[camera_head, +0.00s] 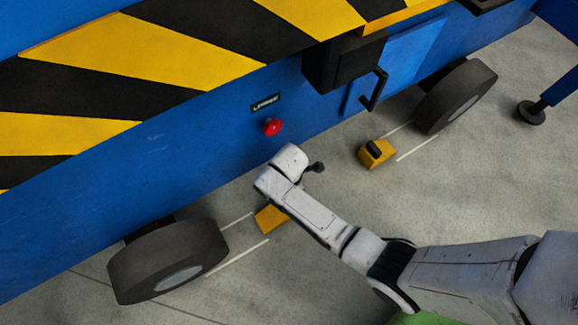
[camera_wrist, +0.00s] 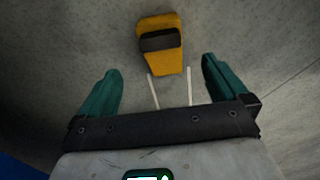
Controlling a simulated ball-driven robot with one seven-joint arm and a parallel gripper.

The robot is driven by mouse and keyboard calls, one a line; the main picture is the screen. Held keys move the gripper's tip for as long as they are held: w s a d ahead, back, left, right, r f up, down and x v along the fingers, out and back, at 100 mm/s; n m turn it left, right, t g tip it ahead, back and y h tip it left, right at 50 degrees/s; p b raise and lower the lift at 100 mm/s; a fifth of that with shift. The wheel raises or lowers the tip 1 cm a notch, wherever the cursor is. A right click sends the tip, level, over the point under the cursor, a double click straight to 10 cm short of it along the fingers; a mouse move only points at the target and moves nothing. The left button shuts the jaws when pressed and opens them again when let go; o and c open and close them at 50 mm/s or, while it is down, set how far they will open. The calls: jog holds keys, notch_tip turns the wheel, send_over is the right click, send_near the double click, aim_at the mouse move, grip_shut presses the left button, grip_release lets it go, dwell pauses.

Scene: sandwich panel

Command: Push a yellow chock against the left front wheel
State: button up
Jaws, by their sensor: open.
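A blue vehicle body (camera_head: 195,145) stands on two dark wheels here, the left wheel (camera_head: 165,262) at lower left and the right wheel (camera_head: 455,95) at upper right. One yellow chock (camera_head: 270,219) lies on the floor near the left wheel, apart from it and partly hidden by my arm. A second yellow chock (camera_head: 377,153) with a black grip lies apart from the right wheel. In the wrist view, a yellow chock with a black band (camera_wrist: 160,57) lies beyond my open, empty gripper (camera_wrist: 157,72); I cannot tell which chock it is. My fingers are hidden in the head view.
White floor lines (camera_head: 238,257) run between each chock and its wheel. A red button (camera_head: 272,127) and a dark box with a handle (camera_head: 345,62) project from the blue side, near my arm. A blue support leg (camera_head: 532,112) stands at right.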

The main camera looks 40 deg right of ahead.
jog(key=b, duration=0.7)
send_near(277, 212)
jog(key=d+f, duration=0.4)
jog(key=d, duration=0.1)
jog(key=shift+s+f, duration=0.3)
jog(key=shift+s, duration=0.05)
jog(key=shift+a, duration=0.1)
jog(key=c, duration=1.3)
